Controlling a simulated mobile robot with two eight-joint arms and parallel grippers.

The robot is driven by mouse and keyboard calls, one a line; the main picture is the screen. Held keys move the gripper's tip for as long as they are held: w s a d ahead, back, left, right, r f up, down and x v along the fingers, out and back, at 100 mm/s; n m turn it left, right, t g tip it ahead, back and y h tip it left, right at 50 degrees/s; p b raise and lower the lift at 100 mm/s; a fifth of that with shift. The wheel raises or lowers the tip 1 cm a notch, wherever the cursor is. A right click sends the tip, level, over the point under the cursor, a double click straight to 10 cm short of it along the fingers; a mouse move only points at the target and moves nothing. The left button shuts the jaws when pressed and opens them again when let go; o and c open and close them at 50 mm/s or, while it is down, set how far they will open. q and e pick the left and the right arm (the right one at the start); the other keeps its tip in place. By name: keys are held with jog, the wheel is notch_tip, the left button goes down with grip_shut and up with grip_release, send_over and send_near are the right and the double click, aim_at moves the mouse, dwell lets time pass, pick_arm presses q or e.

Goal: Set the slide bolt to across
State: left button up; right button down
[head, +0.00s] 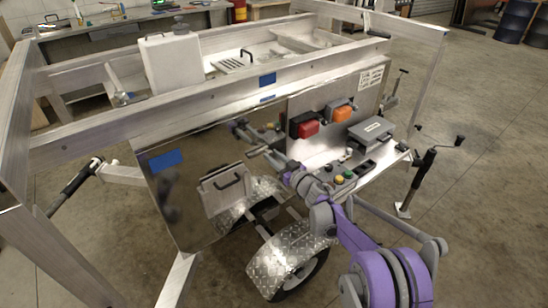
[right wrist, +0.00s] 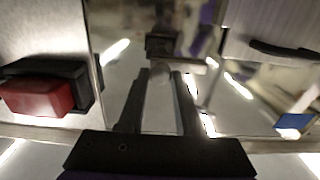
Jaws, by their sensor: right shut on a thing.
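My right gripper (head: 257,152) reaches in from the lower right to the mirror-like front panel (head: 190,200) of the trailer. In the right wrist view its two dark fingers (right wrist: 160,85) are shut on a small pale rounded piece (right wrist: 160,73), which I take to be the slide bolt's handle. The fingers and the panel's reflections hide most of the bolt. I cannot tell from these views whether it lies across or along. My left gripper is not in view.
Right of my gripper are a red lamp (head: 308,129), an orange lamp (head: 341,114) and a grey box (head: 371,132). Below are coloured buttons (head: 343,177) and a wheel fender (head: 290,262). A handled panel (head: 226,190) is at lower left. A white canister (head: 172,63) stands behind the rail.

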aim_at(250, 157)
jog(key=s+a+b, duration=0.1)
jog(key=s+a, duration=0.1)
jog(key=s+a+b, duration=0.1)
jog(key=s+a, duration=0.1)
jog(key=a, duration=0.1)
jog(key=shift+a, duration=0.1)
jog(key=shift+w, duration=0.1)
jog(key=c, duration=0.6)
grip_release()
jog(key=shift+s+d, duration=0.3)
jog(key=v, duration=1)
